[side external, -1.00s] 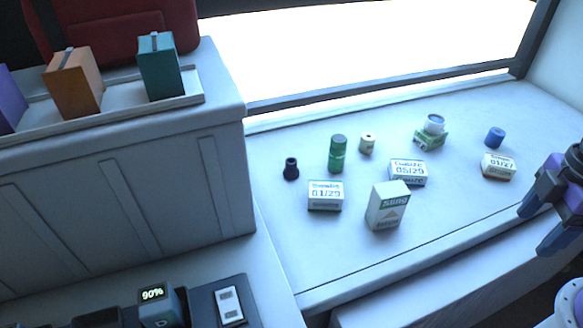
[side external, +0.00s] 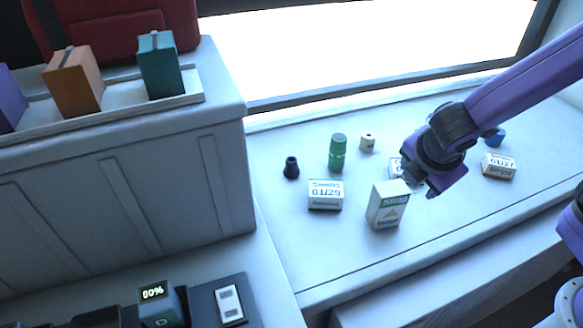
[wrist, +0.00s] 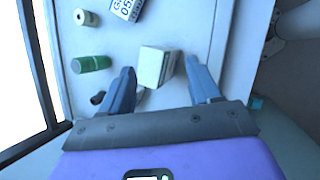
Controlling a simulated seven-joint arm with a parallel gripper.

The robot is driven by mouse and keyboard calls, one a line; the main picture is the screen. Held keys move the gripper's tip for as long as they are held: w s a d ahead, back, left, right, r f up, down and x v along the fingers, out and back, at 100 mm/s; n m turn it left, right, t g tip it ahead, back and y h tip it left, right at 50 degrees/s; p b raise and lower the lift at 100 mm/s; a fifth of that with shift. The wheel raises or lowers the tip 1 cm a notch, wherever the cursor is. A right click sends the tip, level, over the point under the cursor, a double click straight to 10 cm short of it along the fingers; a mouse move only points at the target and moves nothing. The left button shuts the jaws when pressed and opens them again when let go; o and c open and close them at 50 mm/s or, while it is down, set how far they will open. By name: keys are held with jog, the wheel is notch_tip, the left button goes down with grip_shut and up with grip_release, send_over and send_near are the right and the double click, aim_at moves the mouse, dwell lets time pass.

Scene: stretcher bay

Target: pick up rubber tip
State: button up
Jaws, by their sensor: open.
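The rubber tip, a small black flared piece (side external: 291,168), stands at the left of the white counter, left of the green bottle. In the wrist view the black tip (wrist: 97,98) shows just left of the left finger, partly cut off by my gripper. My gripper (side external: 420,183) is open and empty, above the counter to the right of the tip and beside the tall white carton. In the wrist view a white carton (wrist: 155,66) appears between the spread fingers, with no visible grip on it.
Between the tip and my gripper stand a green bottle (side external: 338,152), a cream spool (side external: 367,142), a box marked 01/29 (side external: 325,195) and the tall white carton (side external: 387,206). A blue cylinder (side external: 494,138) and another box (side external: 498,166) are at the right. The counter's front left is clear.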

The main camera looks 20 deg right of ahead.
jog(key=w+a+f+n+t+h, duration=0.1)
jog(key=w+a+f+n+t, duration=0.25)
jog(key=w+a+n, duration=0.45)
jog(key=n+t, duration=0.4)
send_near(291, 161)
jog(key=shift+m, duration=0.3)
jog(key=x, duration=0.5)
jog(key=shift+w+d+r, duration=0.1)
jog(key=shift+w+d, duration=0.15)
jog(key=shift+d, duration=0.1)
jog(key=shift+a+x, duration=0.2)
jog(key=shift+x, duration=2.35)
jog(key=c, duration=1)
